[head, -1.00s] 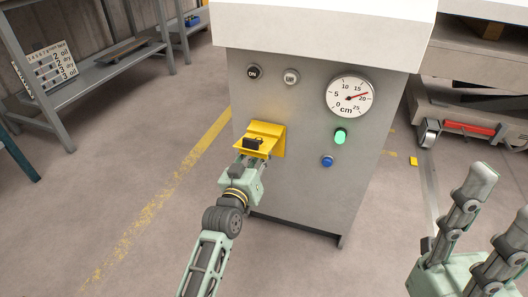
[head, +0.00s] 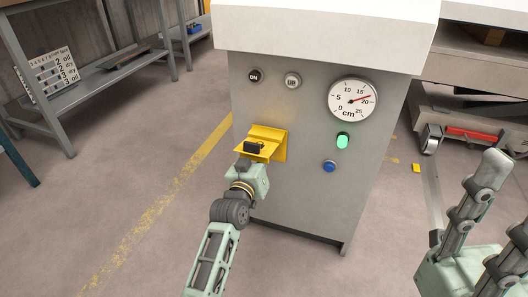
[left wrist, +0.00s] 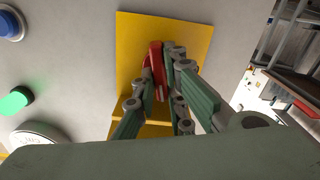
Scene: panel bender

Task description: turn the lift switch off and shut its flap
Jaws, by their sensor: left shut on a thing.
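The yellow switch box (head: 276,135) is on the front of the grey machine. Its yellow flap (head: 244,151) stands open, sticking out towards me. In the left wrist view the yellow back plate (left wrist: 133,52) shows, with a red switch lever (left wrist: 156,58) in front of it. My left gripper (left wrist: 163,75) is shut on this red lever. In the head view the left gripper (head: 254,160) is at the flap, its fingers largely hidden; a dark block shows above the flap. My right gripper (head: 507,190) is open and empty at the right edge, partly cut off.
The machine panel carries a DN button (head: 255,75), a UB-marked button (head: 292,80), a cm gauge (head: 352,99), a lit green lamp (head: 343,141) and a blue button (head: 329,166). A shelf (head: 95,75) stands at the left. The floor before the panel is clear.

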